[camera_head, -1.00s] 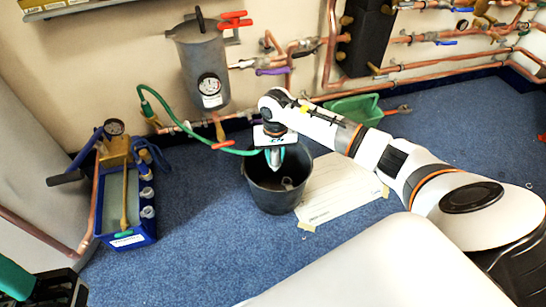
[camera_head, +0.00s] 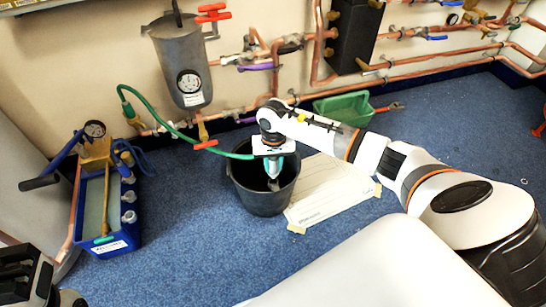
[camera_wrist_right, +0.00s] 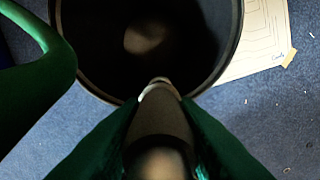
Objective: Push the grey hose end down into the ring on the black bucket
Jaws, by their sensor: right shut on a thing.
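The black bucket (camera_head: 262,200) stands on the blue floor in the head view; its rim (camera_wrist_right: 236,45) shows in the wrist view. My right gripper (camera_head: 274,178) is over the bucket's mouth. In the wrist view its green fingers (camera_wrist_right: 160,135) are shut on the grey hose end (camera_wrist_right: 160,118), whose pale tip points toward the near bucket rim. I cannot make out the ring, nor whether the tip touches it. The green hose (camera_head: 165,122) runs left from the gripper area. A dark part at the lower left corner may be my left gripper; its fingers are unclear.
White paper (camera_head: 325,190) lies taped to the floor right of the bucket. A green tray (camera_head: 343,108) stands behind it. A grey tank with a gauge (camera_head: 183,60) and copper pipes line the wall. A blue pump box (camera_head: 108,205) stands at the left. Floor between box and bucket is clear.

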